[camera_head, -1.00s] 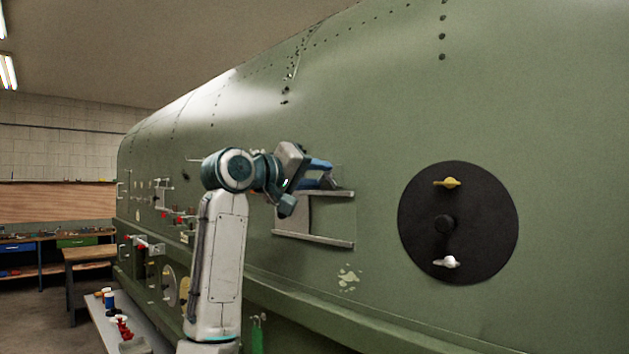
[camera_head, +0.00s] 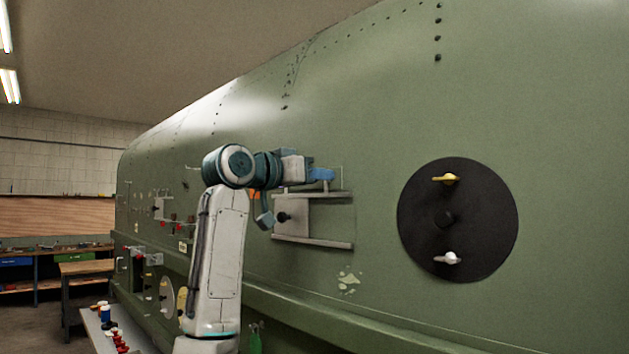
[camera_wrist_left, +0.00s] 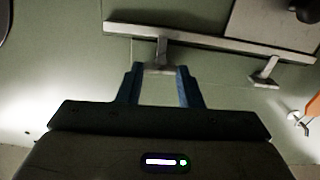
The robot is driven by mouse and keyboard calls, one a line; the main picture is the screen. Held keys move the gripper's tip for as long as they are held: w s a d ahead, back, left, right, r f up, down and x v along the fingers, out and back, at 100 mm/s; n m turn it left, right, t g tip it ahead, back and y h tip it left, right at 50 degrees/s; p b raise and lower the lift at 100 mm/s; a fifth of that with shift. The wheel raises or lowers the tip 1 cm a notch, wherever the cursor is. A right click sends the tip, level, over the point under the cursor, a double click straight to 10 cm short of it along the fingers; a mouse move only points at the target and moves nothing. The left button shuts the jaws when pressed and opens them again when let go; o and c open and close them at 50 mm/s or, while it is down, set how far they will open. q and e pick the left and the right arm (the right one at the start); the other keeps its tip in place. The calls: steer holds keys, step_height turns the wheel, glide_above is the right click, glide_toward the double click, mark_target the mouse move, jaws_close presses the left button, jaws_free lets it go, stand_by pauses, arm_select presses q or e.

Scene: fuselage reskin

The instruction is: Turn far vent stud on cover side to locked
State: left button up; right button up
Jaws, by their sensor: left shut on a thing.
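My left gripper (camera_head: 322,175) is at the upper rail (camera_head: 325,194) of a pale panel (camera_head: 301,222) on the green fuselage side. In the left wrist view its blue fingers (camera_wrist_left: 157,84) are shut on a small grey tab-like piece (camera_wrist_left: 160,66) joined to the long rail (camera_wrist_left: 215,42). A similar grey piece (camera_wrist_left: 265,74) sits further along that rail. On the black round cover (camera_head: 480,220) at right, a yellow wing stud (camera_head: 446,179) is above and a white wing stud (camera_head: 447,258) below. I cannot tell whether the held piece is a vent stud. My right gripper is not in view.
The panel has a black knob (camera_head: 284,217) and a lower rail (camera_head: 318,243). In the left wrist view an orange part (camera_wrist_left: 312,106) lies at the right edge. A ledge (camera_head: 300,308) runs below. Benches (camera_head: 85,268) stand at far left. The skin around the black cover is clear.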

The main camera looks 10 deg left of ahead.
arm_select(q)
steer(key=shift+f+m, duration=0.15)
steer(key=shift+m, duration=0.15)
stand_by(0.4)
steer(key=o, duration=1)
steer(key=b+v, duration=0.6)
steer(key=v, duration=0.4)
steer(key=shift+s+a, duration=0.25)
steer(key=shift+s, duration=0.05)
